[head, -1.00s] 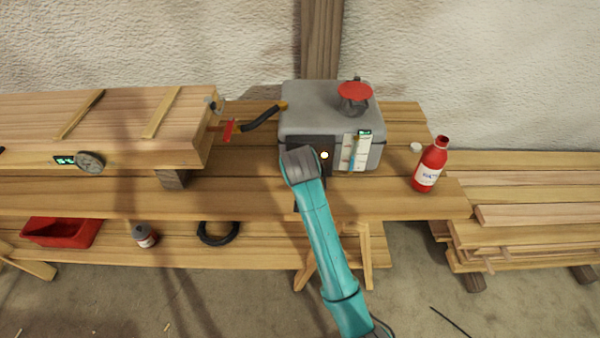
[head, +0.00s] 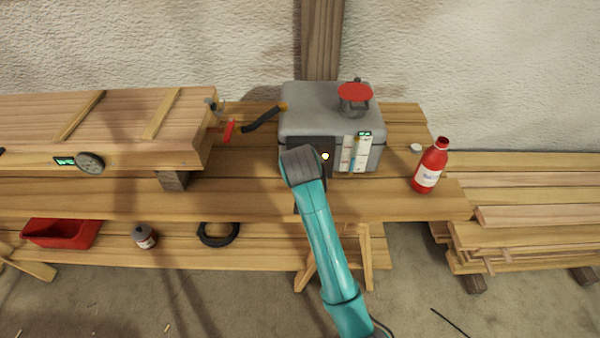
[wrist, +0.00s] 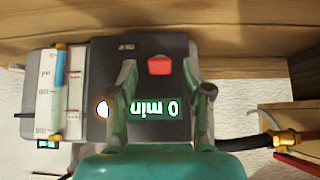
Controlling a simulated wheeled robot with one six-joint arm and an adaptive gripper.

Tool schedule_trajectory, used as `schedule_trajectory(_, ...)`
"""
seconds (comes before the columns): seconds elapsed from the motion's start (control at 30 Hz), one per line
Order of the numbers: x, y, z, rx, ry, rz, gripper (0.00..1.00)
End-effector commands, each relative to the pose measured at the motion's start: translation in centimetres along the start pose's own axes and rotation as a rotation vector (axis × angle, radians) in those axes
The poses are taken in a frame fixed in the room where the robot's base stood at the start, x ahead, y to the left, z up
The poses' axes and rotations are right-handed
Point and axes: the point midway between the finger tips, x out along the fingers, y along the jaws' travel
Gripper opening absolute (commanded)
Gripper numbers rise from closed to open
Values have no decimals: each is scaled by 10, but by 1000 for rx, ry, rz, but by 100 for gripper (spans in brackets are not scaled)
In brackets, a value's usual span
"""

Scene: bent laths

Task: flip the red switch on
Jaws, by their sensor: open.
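The red switch (wrist: 159,65) sits on the dark front panel (wrist: 110,60) of a grey box; the wrist view shows it upside down. A lit display there reads "0 min", with a glowing round lamp (wrist: 103,109) beside it. My gripper (wrist: 160,72) is open, its two fingers on either side of the switch in the wrist view; I cannot tell whether they touch the panel. In the head view the grey box (head: 305,105) stands on the bench, my arm covers part of its panel, and the switch is hidden. The lamp (head: 325,156) shows there too.
A red bottle (head: 431,166) stands on the bench right of the box. A long wooden box (head: 110,125) with a gauge lies to the left, and a black hose (head: 262,119) runs from the grey box toward it. Planks (head: 530,190) are stacked at the right.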

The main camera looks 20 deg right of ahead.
Motion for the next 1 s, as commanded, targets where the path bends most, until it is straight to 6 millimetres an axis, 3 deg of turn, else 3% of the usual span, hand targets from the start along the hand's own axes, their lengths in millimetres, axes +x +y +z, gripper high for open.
schedule_trajectory(0.3,-64,-1,-1,0,3,-3,50)
schedule_trajectory(0.5,-90,0,0,0,2,-1,50)
schedule_trajectory(1.0,-100,0,0,0,0,-1,50)
